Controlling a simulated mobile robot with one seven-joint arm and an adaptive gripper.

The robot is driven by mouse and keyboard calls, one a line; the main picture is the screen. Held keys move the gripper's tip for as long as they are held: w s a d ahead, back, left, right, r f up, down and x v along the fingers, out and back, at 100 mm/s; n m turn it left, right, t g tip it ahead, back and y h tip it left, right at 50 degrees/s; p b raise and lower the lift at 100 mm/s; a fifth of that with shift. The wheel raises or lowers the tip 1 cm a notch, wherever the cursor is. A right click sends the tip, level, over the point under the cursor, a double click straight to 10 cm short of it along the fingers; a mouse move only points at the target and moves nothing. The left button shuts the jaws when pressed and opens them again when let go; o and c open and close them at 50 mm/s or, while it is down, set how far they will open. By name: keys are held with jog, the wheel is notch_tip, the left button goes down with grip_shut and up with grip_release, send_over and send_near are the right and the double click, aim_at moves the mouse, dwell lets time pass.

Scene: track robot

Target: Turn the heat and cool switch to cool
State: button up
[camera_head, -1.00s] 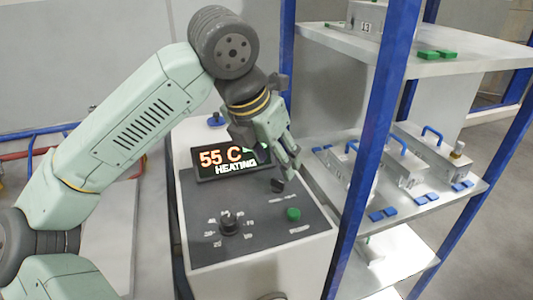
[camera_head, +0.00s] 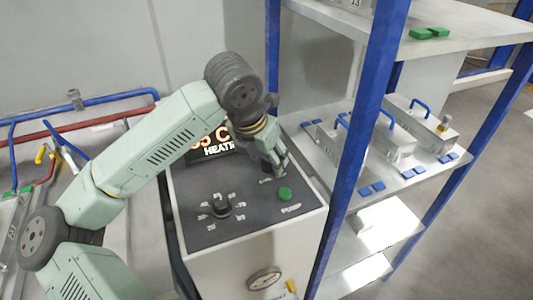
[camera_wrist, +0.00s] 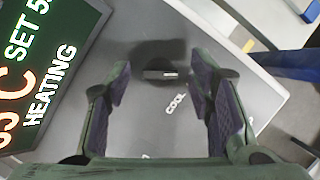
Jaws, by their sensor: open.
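The heat and cool switch is a small dark knob (camera_wrist: 162,72) with a white mark, on the grey control panel (camera_wrist: 160,30). The word COOL is printed beside it in the wrist view. My gripper (camera_wrist: 160,80) is open, with one finger on each side of the knob in that view; I cannot tell whether they touch it. In the head view my gripper (camera_head: 277,168) is over the upper right of the panel and largely hides the switch. The display (camera_head: 210,146) is partly covered by my arm and reads HEATING; it also shows in the wrist view (camera_wrist: 40,75).
A numbered dial (camera_head: 222,205) and a green button (camera_head: 285,194) labelled PUMP sit on the panel. A blue shelf post (camera_head: 365,130) stands close on the right, with shelves holding metal boxes (camera_head: 390,145). Blue and red pipes (camera_head: 90,103) run at the left.

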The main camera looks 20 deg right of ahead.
jog(key=shift+f, duration=0.15)
jog(key=shift+c, duration=0.3)
grip_shut()
dwell(0.3)
